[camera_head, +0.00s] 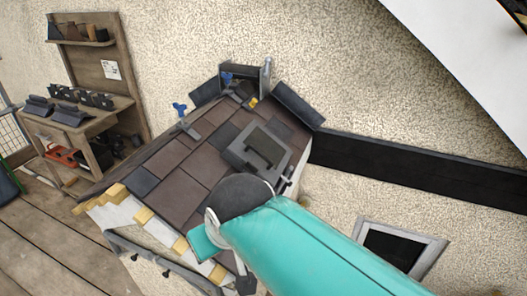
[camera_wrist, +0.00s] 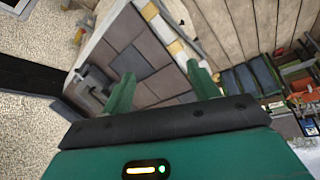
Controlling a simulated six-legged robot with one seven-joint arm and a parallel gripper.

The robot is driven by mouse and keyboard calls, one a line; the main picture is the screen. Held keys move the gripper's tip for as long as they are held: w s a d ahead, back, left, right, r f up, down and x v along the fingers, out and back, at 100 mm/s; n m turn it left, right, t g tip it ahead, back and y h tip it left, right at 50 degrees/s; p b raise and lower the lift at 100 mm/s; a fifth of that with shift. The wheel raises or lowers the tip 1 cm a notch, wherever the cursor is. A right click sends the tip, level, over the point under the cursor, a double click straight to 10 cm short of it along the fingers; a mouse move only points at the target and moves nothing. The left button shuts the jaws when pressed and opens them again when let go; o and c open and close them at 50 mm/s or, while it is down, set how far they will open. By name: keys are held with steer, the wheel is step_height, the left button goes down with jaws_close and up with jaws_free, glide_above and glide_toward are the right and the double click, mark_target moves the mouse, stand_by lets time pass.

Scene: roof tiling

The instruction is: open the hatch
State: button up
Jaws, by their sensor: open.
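The hatch (camera_head: 260,152) is a grey-framed square with a dark lid, set in the brown tiled roof (camera_head: 185,195) in the head view. Its lid appears to lie down in the frame. In the wrist view the hatch (camera_wrist: 88,90) is at the left, partly hidden behind my left green finger. My gripper (camera_wrist: 162,88) is open, its two green fingers apart with nothing between them. The roof tiles show beyond the fingers.
A wooden workbench (camera_head: 85,130) with dark parts stands at the back left. Blue clamp-like pieces (camera_head: 180,108) and a grey cylinder (camera_head: 266,68) sit along the roof's upper edge. A dark band (camera_head: 420,172) runs along the wall right of the roof, above a small window (camera_head: 392,248).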

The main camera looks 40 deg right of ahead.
steer(key=shift+w, duration=0.1)
steer(key=c, duration=0.3)
steer(key=shift+w+d+f+m, duration=0.15)
steer(key=shift+w+f+m, duration=0.05)
steer(key=shift+w+m, duration=0.2)
steer(key=shift+c, duration=0.9)
steer(key=w+d+f+m+g+y, duration=0.3)
steer(key=w+d+f+m, duration=0.25)
steer(key=w+m, duration=0.35)
steer(key=m+t+y, duration=0.4)
steer(key=m+t, duration=1)
steer(key=m, duration=0.6)
glide_toward(263, 156)
steer(key=x, duration=1)
steer(key=shift+w+d+f, duration=0.15)
steer(key=shift+w+d, duration=0.05)
